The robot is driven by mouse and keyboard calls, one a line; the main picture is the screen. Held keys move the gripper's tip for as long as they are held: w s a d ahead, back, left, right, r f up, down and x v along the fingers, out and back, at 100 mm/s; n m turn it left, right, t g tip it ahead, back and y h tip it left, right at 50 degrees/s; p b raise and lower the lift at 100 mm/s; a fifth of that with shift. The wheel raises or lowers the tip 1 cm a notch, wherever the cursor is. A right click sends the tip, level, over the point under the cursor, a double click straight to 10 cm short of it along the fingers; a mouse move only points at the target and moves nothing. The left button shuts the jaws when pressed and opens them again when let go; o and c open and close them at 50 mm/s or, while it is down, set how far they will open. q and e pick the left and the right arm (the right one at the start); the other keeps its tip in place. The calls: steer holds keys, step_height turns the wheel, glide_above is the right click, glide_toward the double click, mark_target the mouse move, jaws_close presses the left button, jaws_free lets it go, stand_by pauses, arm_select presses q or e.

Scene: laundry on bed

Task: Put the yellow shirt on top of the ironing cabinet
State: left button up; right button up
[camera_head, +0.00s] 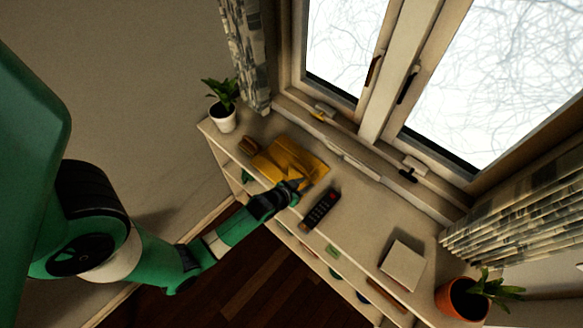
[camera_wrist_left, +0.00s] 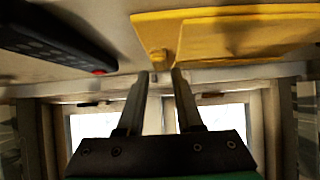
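The yellow shirt (camera_head: 290,160) lies folded flat on top of the white cabinet (camera_head: 350,218), below the window. It also shows at the top right of the left wrist view (camera_wrist_left: 230,35). My left gripper (camera_head: 295,186) is at the shirt's front edge, near the black remote. In the left wrist view its two fingers (camera_wrist_left: 160,74) are a little apart, with no cloth seen between them. The shirt's near corner shows just beyond the fingertips; whether they touch it I cannot tell. My right gripper is in neither view.
A black remote (camera_head: 320,209) lies right of the gripper. A small brown object (camera_head: 248,145) and a potted plant (camera_head: 223,117) stand at the left end. A white square box (camera_head: 402,265) and an orange-brown pot (camera_head: 461,300) are at the right. The window handles overhang the back.

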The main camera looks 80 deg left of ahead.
mark_target(310, 181)
arm_select(q)
steer(key=x, duration=0.4)
steer(key=shift+s+b, duration=0.1)
steer(key=shift+b, duration=0.2)
steer(key=shift+f, duration=0.1)
jaws_close()
